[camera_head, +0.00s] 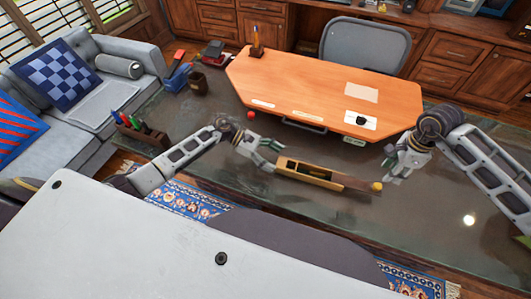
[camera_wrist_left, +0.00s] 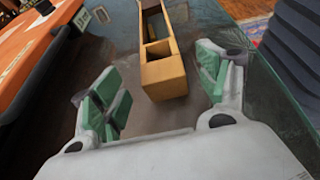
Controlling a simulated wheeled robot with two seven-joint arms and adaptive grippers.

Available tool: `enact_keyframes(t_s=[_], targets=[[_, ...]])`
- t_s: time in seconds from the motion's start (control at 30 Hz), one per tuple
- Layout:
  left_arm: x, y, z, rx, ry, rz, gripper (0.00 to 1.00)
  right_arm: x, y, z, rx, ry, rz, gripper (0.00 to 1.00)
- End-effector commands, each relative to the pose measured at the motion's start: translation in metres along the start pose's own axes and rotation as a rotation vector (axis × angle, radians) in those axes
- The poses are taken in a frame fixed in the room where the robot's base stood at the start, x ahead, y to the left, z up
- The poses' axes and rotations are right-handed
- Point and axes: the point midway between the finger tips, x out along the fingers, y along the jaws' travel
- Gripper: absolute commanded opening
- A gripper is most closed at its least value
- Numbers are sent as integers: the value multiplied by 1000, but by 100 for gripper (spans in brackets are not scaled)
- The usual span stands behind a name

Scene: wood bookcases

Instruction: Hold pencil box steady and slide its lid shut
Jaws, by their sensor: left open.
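The wooden pencil box (camera_head: 290,165) lies on the dark glass-topped table, with its dark hollow showing. Its lid (camera_head: 347,181) sticks out toward the right, so the box is partly open. A small yellow piece (camera_head: 376,187) is at the lid's right end. My left gripper (camera_head: 273,157) is open at the box's left end. In the left wrist view, the near end of the box (camera_wrist_left: 163,78) lies between and ahead of its green-padded fingers, with gaps on both sides. My right gripper (camera_head: 391,167) is beside the lid's right end; its grip is unclear.
A pen holder (camera_head: 142,132), a dark cup (camera_head: 198,83) and a small red object (camera_head: 251,115) are on the left side. The table (camera_head: 440,190) is clear on the right.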

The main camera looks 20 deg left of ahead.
Motion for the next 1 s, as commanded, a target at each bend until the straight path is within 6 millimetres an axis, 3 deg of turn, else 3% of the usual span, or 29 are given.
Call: enact_keyframes(t_s=[0.5, 1.0], targets=[[59, 0, 0, 0, -1, -1, 75, 0, 0, 0, 0, 0, 0, 36], [71, 0, 0, 1, 1, 0, 75, 0, 0, 0, 0, 0, 0, 36]])
